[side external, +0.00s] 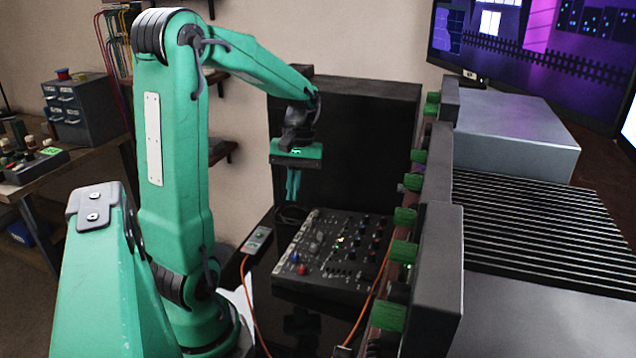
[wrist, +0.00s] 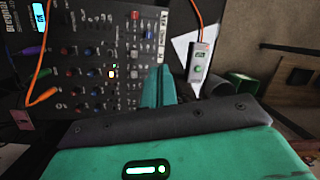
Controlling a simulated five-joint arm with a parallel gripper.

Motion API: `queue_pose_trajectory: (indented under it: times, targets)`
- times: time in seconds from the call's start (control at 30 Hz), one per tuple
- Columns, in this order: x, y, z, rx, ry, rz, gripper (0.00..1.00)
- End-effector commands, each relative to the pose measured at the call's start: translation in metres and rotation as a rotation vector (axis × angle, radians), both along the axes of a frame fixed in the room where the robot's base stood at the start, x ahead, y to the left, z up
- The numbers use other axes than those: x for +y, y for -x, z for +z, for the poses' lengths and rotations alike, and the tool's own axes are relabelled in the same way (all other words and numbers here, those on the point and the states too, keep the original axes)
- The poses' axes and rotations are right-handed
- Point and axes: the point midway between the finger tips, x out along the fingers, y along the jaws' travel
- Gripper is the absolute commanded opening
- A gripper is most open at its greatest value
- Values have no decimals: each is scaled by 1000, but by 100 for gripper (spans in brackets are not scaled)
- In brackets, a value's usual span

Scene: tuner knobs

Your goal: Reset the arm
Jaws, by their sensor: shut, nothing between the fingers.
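My green arm stands upright and bends over at the top, with my gripper (side external: 292,186) pointing down. The fingers are together and hold nothing. The gripper hangs above the back left part of a black mixer-like panel with many knobs (side external: 335,247), clear of it. In the wrist view my gripper (wrist: 158,85) shows as green fingers pressed together, with the knob panel (wrist: 100,60) beyond them at the upper left. The panel has red, blue and grey knobs and a small white light.
A small grey box with a green light (side external: 257,240) lies left of the panel, an orange cable running from it. A rack with green-ended parts (side external: 405,216) rises close on the right. A large black box (side external: 375,130) stands behind. A drawer cabinet (side external: 82,108) sits far left.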

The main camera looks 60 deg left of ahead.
Motion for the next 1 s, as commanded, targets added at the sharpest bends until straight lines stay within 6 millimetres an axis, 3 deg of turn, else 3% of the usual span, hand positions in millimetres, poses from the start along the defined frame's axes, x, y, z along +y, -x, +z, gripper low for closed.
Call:
queue_pose_trajectory:
  times: [0.43,1.0]
  targets:
    - [-85,-3,42,-273,-128,-455,0]
    - [-171,25,67,-615,-264,-991,0]
